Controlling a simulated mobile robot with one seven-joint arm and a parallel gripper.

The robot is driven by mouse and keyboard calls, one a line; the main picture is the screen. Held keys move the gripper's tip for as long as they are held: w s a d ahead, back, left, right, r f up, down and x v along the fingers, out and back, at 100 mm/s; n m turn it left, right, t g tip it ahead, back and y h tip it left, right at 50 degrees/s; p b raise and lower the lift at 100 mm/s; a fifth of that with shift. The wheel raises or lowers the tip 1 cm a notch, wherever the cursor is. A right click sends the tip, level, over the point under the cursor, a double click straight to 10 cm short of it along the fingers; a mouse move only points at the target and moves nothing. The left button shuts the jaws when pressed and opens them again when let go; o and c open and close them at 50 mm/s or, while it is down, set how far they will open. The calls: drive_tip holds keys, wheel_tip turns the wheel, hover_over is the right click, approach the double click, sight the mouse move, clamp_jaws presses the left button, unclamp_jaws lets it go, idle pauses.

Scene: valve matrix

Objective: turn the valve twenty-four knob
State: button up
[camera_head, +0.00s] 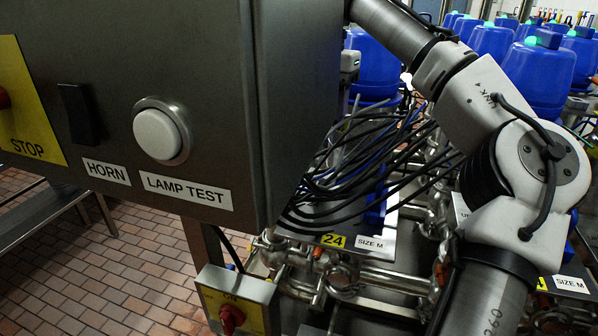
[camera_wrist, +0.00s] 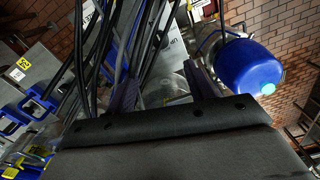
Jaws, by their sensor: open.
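A yellow label reading 24 (camera_head: 333,240) sits on a plate beside a "SIZE M" label (camera_head: 370,244), below the control cabinet's right edge. A blue valve part (camera_head: 376,208) shows behind black cables near it. I cannot pick out the valve twenty-four knob itself. A red rotary knob (camera_head: 231,319) sits on a small yellow-faced switch box (camera_head: 262,290) marked ON, left of the label; I cannot tell whether it belongs to valve 24. My gripper (camera_wrist: 163,90) is open, its two dark fingers apart, with cables near and beyond them. In the head view its fingers are not visible.
A metal cabinet (camera_head: 290,90) with a lamp test button (camera_head: 157,134) fills the left foreground. A bundle of black cables (camera_head: 350,165) hangs over the pipes. Several blue valve heads (camera_head: 540,75) stand behind my arm. A blue dome (camera_wrist: 250,67) is right of my gripper.

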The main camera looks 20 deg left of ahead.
sight(318, 181)
wheel_tip(318, 181, down, 14)
drive_tip(key=shift+r, duration=0.1)
idle(0.6)
drive_tip(key=c, duration=1)
drive_tip(key=shift+n, duration=0.4)
drive_tip(key=n, duration=0.4)
drive_tip(key=shift+n, duration=2.5)
